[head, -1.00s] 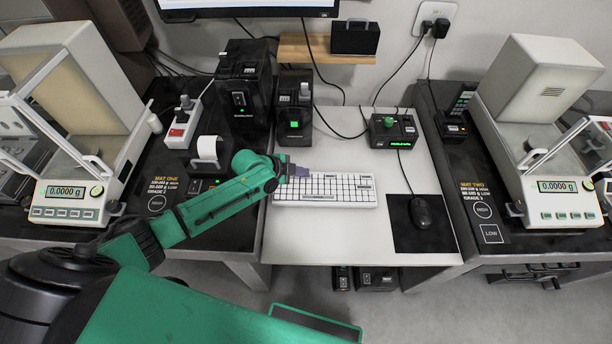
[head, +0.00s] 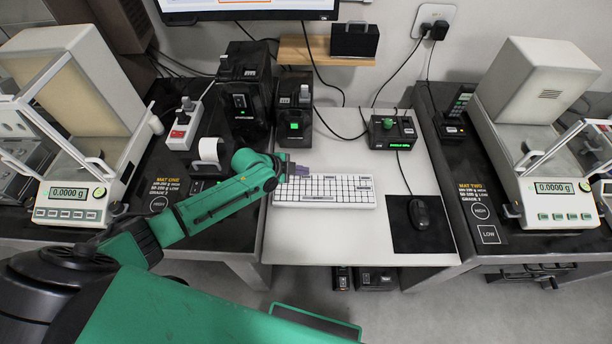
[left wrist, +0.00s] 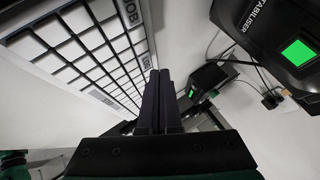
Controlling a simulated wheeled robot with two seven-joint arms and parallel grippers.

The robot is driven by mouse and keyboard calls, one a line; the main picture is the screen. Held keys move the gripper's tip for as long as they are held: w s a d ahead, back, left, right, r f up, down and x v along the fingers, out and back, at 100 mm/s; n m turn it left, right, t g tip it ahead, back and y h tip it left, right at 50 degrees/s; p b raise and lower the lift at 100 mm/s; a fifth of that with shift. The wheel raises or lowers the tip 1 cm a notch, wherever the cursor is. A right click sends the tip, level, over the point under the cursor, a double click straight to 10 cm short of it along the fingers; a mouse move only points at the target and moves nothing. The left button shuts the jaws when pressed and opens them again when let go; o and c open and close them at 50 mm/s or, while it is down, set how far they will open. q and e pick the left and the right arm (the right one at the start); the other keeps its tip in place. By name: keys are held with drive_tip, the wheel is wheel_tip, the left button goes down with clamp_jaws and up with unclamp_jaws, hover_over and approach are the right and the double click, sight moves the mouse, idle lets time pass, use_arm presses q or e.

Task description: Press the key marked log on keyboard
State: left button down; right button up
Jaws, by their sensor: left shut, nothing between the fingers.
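The white keyboard (head: 325,191) lies on the pale middle table in the head view. My left gripper (head: 298,170) is at the keyboard's back left corner in the head view. In the left wrist view its two fingers (left wrist: 160,75) are closed together, empty, and their tips lie beside the keyboard's edge. Whether they touch it I cannot tell. My right gripper is not in view.
A black mouse (head: 420,213) lies on a dark pad right of the keyboard. Balances (head: 75,190) stand on both side tables. The table front is clear.

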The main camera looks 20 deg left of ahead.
sight(302, 178)
use_arm(q)
drive_tip(key=shift+r+p, duration=2.2)
drive_tip(key=shift+r, duration=0.4)
drive_tip(key=shift+f, duration=0.1)
